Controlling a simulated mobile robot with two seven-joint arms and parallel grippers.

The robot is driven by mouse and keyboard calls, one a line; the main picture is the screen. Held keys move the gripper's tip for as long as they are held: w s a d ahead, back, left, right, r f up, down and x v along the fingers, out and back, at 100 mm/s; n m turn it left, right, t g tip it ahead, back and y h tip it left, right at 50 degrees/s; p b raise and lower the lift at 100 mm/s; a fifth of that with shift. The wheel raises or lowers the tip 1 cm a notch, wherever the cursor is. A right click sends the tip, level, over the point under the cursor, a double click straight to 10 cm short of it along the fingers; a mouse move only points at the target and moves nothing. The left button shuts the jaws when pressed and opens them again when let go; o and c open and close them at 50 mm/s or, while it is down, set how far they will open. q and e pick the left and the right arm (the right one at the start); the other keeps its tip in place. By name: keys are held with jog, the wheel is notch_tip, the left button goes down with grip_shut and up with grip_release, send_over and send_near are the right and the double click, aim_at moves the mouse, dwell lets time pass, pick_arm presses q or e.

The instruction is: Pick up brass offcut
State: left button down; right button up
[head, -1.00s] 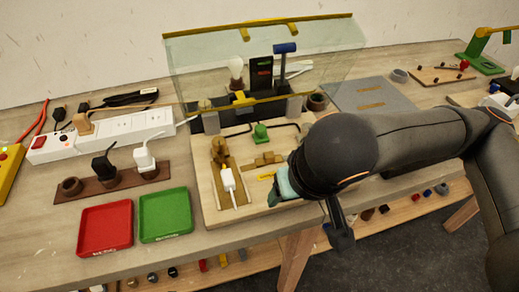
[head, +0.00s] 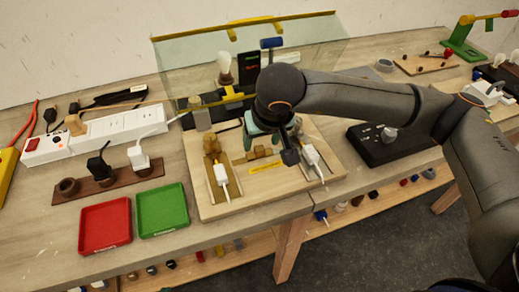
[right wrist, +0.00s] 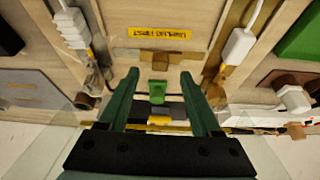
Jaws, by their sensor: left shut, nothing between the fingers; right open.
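A flat brass-coloured piece, which looks like the brass offcut (right wrist: 155,57), lies on the wooden board between two white cable connectors. It also shows in the head view (head: 262,153), just above a yellow label. My right gripper (right wrist: 160,82) is open and empty above the board, its teal fingers pointing down towards the far side of the brass piece. In the right wrist view a green block (right wrist: 158,92) shows between the fingers, and the brass piece lies just beyond the fingertips. In the head view my right wrist hides the green block. My left gripper is not in view.
White connectors (head: 222,174) and (head: 311,155) sit in brass-coloured channels on either side. A clear screen (head: 200,65) with a yellow rail stands behind. Red (head: 105,225) and green (head: 162,209) trays lie to the left. A black block (head: 390,145) stands at right.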

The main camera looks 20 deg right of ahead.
aim_at(260, 148)
jog(key=x, duration=0.3)
jog(key=shift+w+f, duration=0.1)
jog(key=shift+f, duration=0.2)
grip_shut()
dwell(0.3)
